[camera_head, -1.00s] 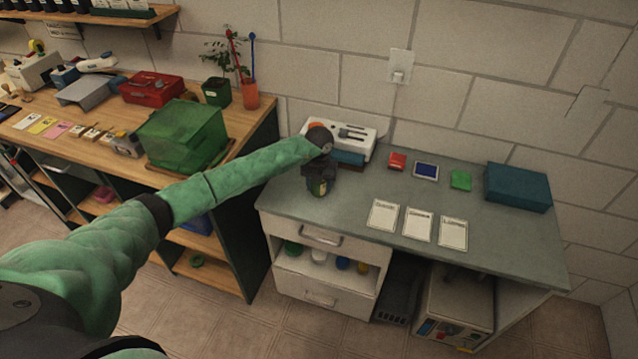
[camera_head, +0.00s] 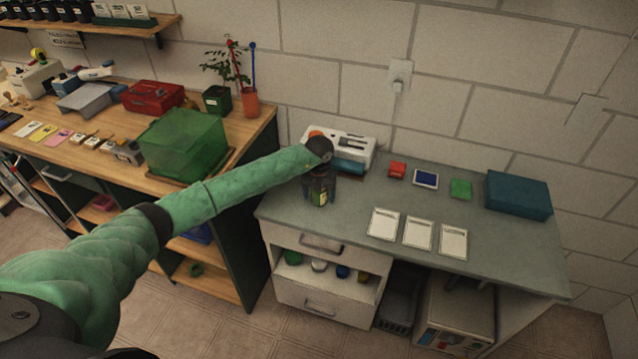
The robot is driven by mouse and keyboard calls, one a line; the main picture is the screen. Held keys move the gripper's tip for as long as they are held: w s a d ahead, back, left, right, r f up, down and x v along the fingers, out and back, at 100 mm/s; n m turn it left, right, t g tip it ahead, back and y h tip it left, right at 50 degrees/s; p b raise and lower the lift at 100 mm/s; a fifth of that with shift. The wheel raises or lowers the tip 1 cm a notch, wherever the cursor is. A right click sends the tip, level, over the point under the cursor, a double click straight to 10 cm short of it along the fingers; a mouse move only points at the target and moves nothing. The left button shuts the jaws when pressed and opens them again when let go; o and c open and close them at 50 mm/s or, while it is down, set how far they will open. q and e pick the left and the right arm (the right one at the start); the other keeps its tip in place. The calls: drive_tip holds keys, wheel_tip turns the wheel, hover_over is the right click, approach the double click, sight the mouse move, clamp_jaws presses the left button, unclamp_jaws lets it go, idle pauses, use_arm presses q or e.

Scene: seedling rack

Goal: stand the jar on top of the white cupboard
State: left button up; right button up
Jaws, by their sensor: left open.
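The jar (camera_head: 319,198), small and dark with a greenish-yellow label, stands upright on the grey top near its left front corner. The white cupboard (camera_head: 322,301), with drawers and an open shelf, is directly below that part of the top. My left gripper (camera_head: 319,190) is open, pointing down, with its dark fingers on either side of the jar. The gripper and wrist hide the jar's upper part. I cannot tell if a finger still touches it. My right gripper is not in view.
A white device (camera_head: 352,146) stands close behind the jar. A wooden bench with a green bin (camera_head: 183,143) is at left.

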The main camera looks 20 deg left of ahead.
use_arm(q)
drive_tip(key=shift+r, duration=0.45)
wheel_tip(320, 180, up, 10)
drive_tip(key=b, duration=0.4)
drive_tip(key=shift+f, duration=0.2)
drive_tip(key=shift+r, duration=0.85)
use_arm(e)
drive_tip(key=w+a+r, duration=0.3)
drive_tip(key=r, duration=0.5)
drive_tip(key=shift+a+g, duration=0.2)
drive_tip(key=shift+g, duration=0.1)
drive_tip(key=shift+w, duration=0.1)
